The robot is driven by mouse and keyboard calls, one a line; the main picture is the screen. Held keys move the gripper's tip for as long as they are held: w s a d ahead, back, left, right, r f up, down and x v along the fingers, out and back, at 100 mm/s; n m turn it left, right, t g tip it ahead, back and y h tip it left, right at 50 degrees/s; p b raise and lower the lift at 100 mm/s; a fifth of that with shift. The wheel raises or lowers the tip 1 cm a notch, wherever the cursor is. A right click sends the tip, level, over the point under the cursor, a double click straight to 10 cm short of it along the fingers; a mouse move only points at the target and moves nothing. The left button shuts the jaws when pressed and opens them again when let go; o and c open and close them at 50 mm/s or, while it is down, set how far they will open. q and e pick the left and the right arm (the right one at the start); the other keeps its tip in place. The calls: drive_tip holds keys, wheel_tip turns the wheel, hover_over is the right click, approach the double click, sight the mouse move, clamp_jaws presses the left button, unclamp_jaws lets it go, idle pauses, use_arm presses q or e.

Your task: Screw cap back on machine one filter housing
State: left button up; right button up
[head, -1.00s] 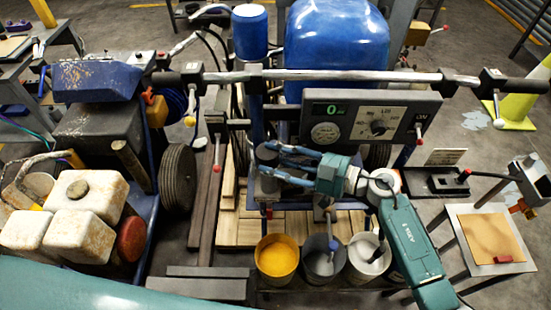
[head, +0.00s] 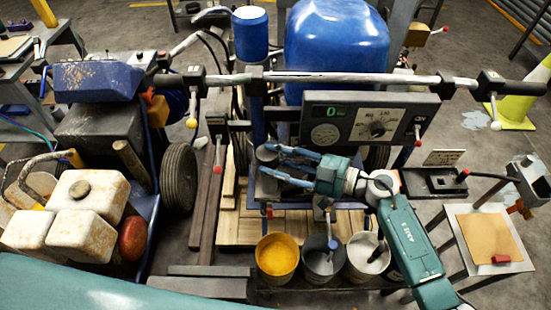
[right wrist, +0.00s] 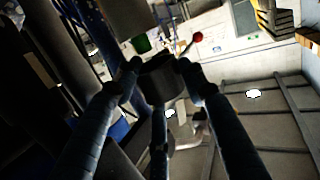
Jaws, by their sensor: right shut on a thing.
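My right gripper (head: 272,160) reaches in from the right, below the gauge panel of the blue striping machine. Its blue fingers are shut around a dark grey cylindrical piece, which looks like the filter cap (head: 265,154). In the right wrist view the grey cap (right wrist: 162,82) sits between the fingertips of the right gripper (right wrist: 158,75). The filter housing is not clearly distinguishable; dark parts under the fingers are partly hidden, and I cannot tell whether the cap touches it. My left gripper is not in view.
The gauge panel (head: 368,120) and long handlebar (head: 330,76) stand just above and behind the gripper. Yellow (head: 277,259), grey (head: 322,266) and white (head: 368,259) paint buckets stand in front. A second, worn machine (head: 100,135) is at left, a small side table (head: 487,240) at right.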

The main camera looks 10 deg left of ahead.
drive_tip(key=shift+f, duration=0.25)
drive_tip(key=shift+f, duration=0.15)
drive_tip(key=shift+c, duration=1)
drive_tip(key=shift+f+b, duration=0.4)
drive_tip(key=shift+f, duration=0.15)
drive_tip(key=shift+a+f, duration=0.1)
drive_tip(key=shift+f, duration=0.1)
